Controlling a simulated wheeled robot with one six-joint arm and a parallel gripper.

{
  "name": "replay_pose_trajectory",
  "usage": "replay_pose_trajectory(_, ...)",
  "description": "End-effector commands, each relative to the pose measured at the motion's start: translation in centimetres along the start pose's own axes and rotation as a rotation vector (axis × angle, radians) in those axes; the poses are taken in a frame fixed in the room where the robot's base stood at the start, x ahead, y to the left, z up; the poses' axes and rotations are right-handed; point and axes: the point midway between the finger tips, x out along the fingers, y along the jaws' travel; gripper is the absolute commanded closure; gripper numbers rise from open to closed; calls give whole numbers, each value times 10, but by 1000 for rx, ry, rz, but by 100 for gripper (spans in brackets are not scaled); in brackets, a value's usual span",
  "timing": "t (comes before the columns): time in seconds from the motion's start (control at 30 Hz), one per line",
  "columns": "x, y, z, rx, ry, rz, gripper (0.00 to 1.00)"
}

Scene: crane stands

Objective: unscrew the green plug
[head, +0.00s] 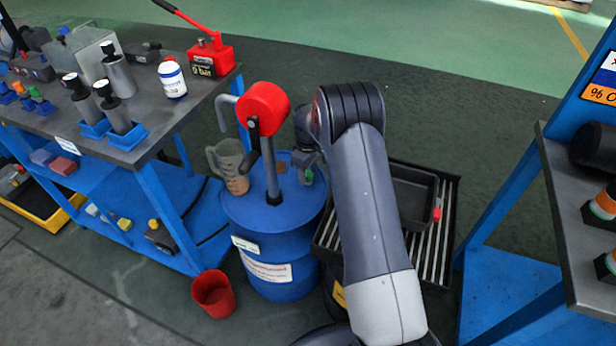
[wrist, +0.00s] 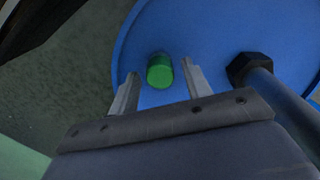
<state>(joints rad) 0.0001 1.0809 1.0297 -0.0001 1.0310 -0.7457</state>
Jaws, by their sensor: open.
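The green plug (wrist: 160,72) sits on the top of the blue drum (wrist: 205,30), near its rim. In the head view a little of the plug (head: 309,177) shows beside my gripper (head: 306,166), above the blue drum (head: 235,210). In the wrist view my gripper (wrist: 158,88) is open, with one finger on each side of the plug. I cannot tell the height of the fingertips over the drum top.
A pump with a red head (head: 263,108) stands on the drum; its post base (wrist: 250,68) is right of the plug. A measuring jug (head: 229,165) stands on the drum's left side. A red bucket (head: 213,293) is on the floor. A slatted pallet with a black tray (head: 412,195) is at right.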

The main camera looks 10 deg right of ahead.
Motion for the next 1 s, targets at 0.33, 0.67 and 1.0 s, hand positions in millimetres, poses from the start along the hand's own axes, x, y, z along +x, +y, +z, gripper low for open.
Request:
replay_pose_trajectory(0.33,0,0,0,218,0,0,54)
replay_pose_trajectory(0.67,0,0,0,215,0,0,58)
replay_pose_trajectory(1.0,0,0,0,214,0,0,86)
